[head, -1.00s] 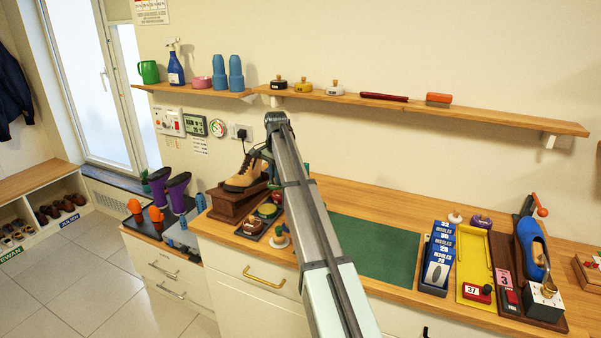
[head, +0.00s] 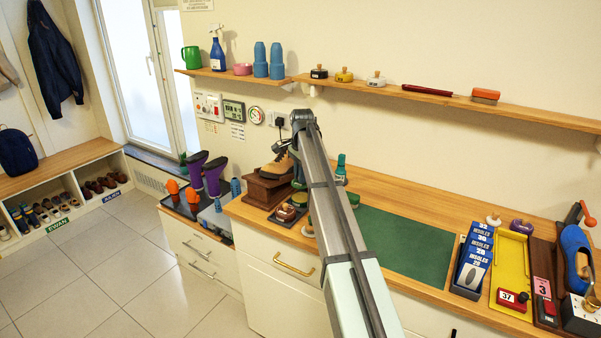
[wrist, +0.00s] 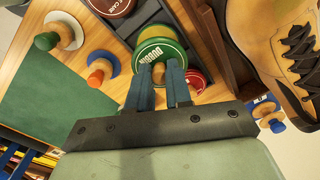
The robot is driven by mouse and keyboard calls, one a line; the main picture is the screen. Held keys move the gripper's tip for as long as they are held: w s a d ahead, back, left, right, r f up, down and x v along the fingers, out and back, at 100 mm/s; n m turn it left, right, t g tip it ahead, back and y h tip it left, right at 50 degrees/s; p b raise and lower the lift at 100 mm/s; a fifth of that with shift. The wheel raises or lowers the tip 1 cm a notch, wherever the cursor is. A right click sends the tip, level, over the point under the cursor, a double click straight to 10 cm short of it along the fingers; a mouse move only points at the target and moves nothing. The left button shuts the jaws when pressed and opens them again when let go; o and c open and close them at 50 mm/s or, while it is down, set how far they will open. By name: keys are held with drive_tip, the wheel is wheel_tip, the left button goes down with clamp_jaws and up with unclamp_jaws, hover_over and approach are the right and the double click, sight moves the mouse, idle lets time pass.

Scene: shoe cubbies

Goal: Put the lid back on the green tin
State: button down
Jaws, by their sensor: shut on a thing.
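In the wrist view my gripper (wrist: 162,75) has its two blue fingers shut on the wooden knob of the green lid (wrist: 153,53), which is lettered "DUBBIN". The green tin (wrist: 157,33) with a yellow rim lies directly behind the lid in this view and is partly covered by it. The lid overlaps the tin; I cannot tell whether they touch or a gap is left. In the head view my arm hides most of the gripper, lid and tin.
The dark tray (head: 274,218) holds red tins (wrist: 196,80) beside the green one. A brown boot (head: 279,162) on a wooden block stands close by. Small knobbed pieces (wrist: 100,68) stand on the counter. The green mat (head: 405,243) is clear.

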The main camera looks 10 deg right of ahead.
drive_tip(key=shift+f, duration=2.6)
drive_tip(key=shift+f, duration=0.15)
idle(0.4)
drive_tip(key=c, duration=1)
unclamp_jaws()
drive_tip(key=shift+o, duration=0.6)
drive_tip(key=o, duration=0.4)
drive_tip(key=shift+r, duration=3.5)
